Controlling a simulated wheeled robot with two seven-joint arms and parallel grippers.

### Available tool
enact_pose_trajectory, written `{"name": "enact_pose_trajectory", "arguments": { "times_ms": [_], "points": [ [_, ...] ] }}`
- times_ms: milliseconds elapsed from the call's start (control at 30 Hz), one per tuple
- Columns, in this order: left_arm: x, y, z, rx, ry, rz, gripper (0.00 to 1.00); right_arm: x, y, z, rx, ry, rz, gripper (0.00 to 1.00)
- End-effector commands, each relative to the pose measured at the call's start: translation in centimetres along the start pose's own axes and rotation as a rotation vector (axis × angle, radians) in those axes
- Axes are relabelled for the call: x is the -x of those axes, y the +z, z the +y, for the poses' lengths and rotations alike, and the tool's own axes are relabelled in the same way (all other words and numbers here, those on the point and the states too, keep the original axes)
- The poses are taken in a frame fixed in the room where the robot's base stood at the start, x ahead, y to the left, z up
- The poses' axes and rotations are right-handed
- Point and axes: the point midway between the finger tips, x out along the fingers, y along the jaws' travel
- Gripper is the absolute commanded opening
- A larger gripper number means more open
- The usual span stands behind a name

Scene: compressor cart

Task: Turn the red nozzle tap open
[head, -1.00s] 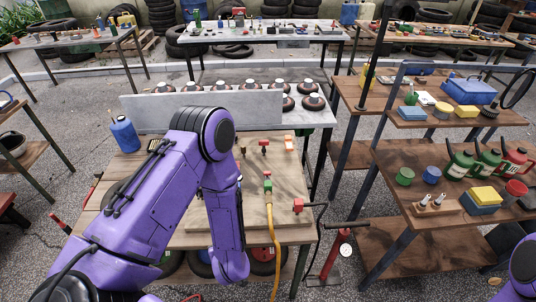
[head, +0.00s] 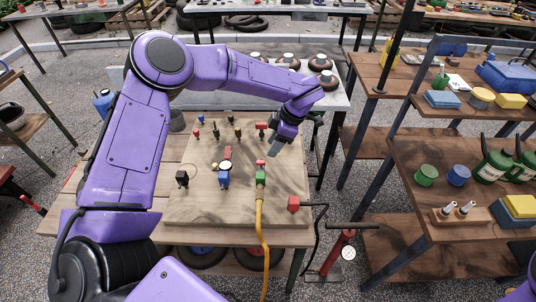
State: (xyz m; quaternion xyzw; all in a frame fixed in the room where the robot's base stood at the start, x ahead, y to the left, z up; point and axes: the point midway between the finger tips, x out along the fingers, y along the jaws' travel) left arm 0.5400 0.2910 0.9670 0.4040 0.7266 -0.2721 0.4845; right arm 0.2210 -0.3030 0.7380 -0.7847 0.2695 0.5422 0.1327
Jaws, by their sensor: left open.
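A wooden board (head: 200,205) on the bench carries several small taps and fittings. A red-topped tap (head: 261,126) stands near its back right. A red part (head: 227,153) stands behind a blue fitting with a round gauge (head: 224,178). I cannot tell for sure which one is the red nozzle tap. A green fitting (head: 260,175) joins a yellow hose (head: 262,225). My left gripper (head: 273,150) points down over the board's right part, just right of and in front of the red-topped tap. It is open, and nothing shows between its fingers. My right gripper is out of view.
A red block (head: 293,203) with a black hose sits at the board's right edge. A red floor pump (head: 340,250) stands right of the bench. Shelves (head: 420,150) stand at the right.

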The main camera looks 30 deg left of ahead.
Motion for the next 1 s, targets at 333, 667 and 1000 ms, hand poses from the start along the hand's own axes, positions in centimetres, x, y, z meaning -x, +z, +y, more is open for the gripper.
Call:
{"name": "enact_pose_trajectory", "arguments": {
  "times_ms": [333,667,1000],
  "points": [
    [-6.3,-0.1,0.1,0.0,0.0,0.004,0.43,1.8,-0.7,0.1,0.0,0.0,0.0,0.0],
    [-6.9,0.1,0.1,-0.002,0.003,0.003,0.39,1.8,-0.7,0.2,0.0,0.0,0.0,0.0],
    [-6.9,0.2,0.1,-0.001,0.002,0.003,0.0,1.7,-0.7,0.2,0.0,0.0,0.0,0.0]
  ]
}}
